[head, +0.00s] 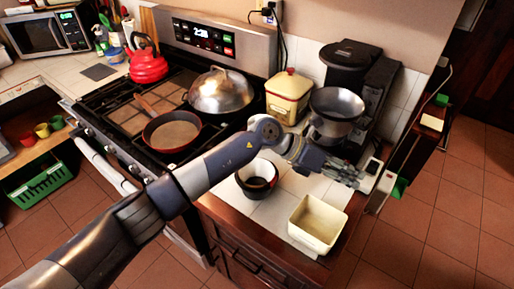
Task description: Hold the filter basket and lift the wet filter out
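A round dark basket (257,188) stands on the white tiled counter, right of the stove. A pale lining that looks like the wet filter (254,168) shows inside it, with dark contents at the bottom. My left arm reaches in from the left and passes just above and behind the basket. My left gripper (362,178) is right of the basket, near the counter's right end, apart from the basket. Its fingers are small and dark here, and I cannot tell whether they are open or hold anything. My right gripper is not in view.
A cream square bin (317,222) stands at the counter's front edge. A black coffee machine (352,65), a steel bowl (337,104) and a cream-red canister (288,96) stand behind. The stove holds a red-rimmed pan (172,131) and a domed lid (219,92).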

